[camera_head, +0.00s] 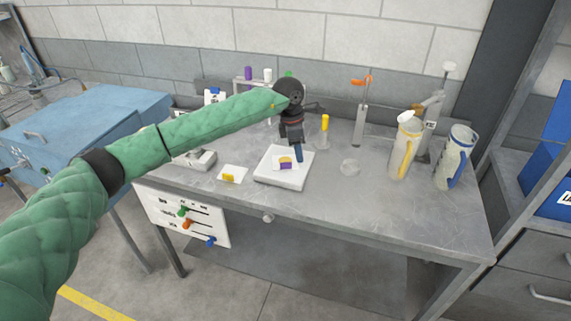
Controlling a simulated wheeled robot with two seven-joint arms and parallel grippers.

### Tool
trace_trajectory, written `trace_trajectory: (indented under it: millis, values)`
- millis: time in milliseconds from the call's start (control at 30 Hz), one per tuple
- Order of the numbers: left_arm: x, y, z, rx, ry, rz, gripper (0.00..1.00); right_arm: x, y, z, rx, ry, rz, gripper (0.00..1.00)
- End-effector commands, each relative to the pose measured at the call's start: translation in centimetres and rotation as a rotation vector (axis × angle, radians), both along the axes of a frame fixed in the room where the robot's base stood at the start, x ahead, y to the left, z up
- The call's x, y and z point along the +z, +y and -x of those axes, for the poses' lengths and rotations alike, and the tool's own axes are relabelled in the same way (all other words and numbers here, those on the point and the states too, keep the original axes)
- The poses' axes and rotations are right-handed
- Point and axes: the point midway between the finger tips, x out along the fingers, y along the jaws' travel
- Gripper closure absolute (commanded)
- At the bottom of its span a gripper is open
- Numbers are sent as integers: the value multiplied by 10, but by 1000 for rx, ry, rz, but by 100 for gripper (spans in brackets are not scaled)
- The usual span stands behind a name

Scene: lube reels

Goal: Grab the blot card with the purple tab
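A small white blot card with a purple tab (286,166) lies on a white square plate (272,180) on the grey bench. An orange-yellow patch shows beside the tab. My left gripper (299,156) points down over the plate, its blue-tipped fingers just to the right of the card and tab. I cannot tell whether the fingers touch the card or are parted. A second white card with a yellow tab (229,178) lies on the bench left of the plate. My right gripper is not in view.
Clear jugs with a yellow handle (405,150) and a blue handle (456,160) stand at the right. A clear round dish (350,167) sits right of the plate. A yellow-topped tube (325,125) stands behind my gripper. The bench front right is clear.

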Motion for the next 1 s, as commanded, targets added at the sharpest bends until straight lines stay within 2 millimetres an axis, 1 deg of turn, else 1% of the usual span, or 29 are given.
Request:
trace_trajectory:
  millis: [33, 100, 233, 300, 367, 400, 500, 700, 1000]
  values:
    - [6, 13, -9, 3, -15, -54, 66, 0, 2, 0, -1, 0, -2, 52]
    - [12, 27, -17, 6, -28, -110, 66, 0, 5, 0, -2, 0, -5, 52]
    - [16, 40, -24, 12, -38, -166, 66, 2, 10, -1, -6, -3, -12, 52]
    - [12, 42, -25, 13, -38, -175, 66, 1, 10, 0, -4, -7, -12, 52]
    - [7, 42, -25, 13, -38, -175, 66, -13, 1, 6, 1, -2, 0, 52]
    - [3, 42, -25, 13, -37, -175, 66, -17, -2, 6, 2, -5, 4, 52]
    - [-4, 42, -25, 12, -38, -173, 66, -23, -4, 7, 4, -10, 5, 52]
    - [-10, 41, -24, 12, -38, -172, 66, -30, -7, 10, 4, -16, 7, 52]
    - [-28, 38, -24, 12, -37, -171, 66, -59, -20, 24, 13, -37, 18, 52]
